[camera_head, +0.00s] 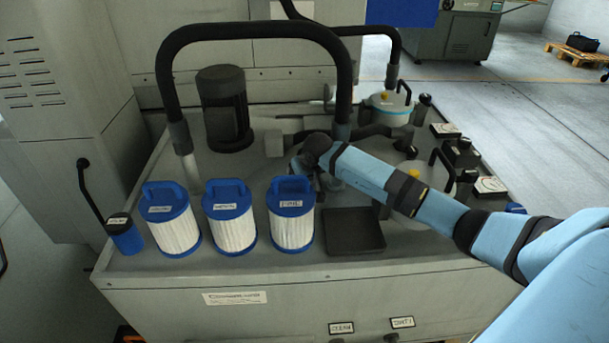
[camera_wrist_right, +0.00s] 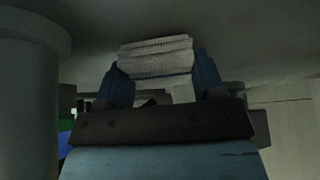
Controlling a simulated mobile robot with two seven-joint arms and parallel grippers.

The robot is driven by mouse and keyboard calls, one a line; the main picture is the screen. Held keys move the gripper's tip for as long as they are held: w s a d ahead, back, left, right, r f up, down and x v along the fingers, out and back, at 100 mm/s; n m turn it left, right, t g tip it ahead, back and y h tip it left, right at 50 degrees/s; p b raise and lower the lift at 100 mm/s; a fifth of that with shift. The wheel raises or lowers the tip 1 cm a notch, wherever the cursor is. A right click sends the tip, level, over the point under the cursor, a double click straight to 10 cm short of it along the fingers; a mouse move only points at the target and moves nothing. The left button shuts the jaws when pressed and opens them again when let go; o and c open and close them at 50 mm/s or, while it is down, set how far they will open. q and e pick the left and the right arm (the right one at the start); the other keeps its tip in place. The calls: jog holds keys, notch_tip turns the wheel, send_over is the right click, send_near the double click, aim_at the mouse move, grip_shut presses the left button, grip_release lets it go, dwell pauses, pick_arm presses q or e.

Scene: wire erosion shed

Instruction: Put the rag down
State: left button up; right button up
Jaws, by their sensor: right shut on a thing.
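The rag (camera_wrist_right: 155,48) is a pale grey, ribbed folded cloth. My right gripper (camera_wrist_right: 160,75) is shut on it, with a blue finger on each side, in the right wrist view. In the head view my right arm comes in from the right and reaches over the grey bench top (camera_head: 270,160). Its end is behind the row of filters, and the rag is hidden there. I cannot tell whether the rag touches a surface. My left gripper is not in view.
Three white filters with blue caps (camera_head: 290,197) stand along the front, beside a shallow black tray (camera_head: 354,231). A dark motor (camera_head: 226,108), black hoses (camera_head: 255,31) and a lidded pale canister (camera_head: 391,106) crowd the back.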

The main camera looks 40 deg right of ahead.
jog(key=o, duration=1.2)
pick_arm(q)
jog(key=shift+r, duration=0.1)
pick_arm(e)
jog(key=shift+r+p, duration=0.3)
jog(key=v, duration=0.3)
jog(key=shift+p, duration=0.4)
jog(key=s, duration=0.3)
jog(key=s+a+p, duration=0.1)
jog(key=s, duration=0.3)
jog(key=s+p, duration=0.1)
jog(key=s, duration=0.3)
jog(key=shift+s+a+f, duration=0.1)
jog(key=shift+s+a, duration=0.05)
jog(key=shift+a, duration=0.2)
jog(key=shift+s, duration=0.3)
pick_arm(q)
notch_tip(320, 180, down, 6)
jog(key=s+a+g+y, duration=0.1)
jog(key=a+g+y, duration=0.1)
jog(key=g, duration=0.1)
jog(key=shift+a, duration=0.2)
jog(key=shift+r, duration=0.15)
pick_arm(e)
jog(key=shift+f, duration=0.1)
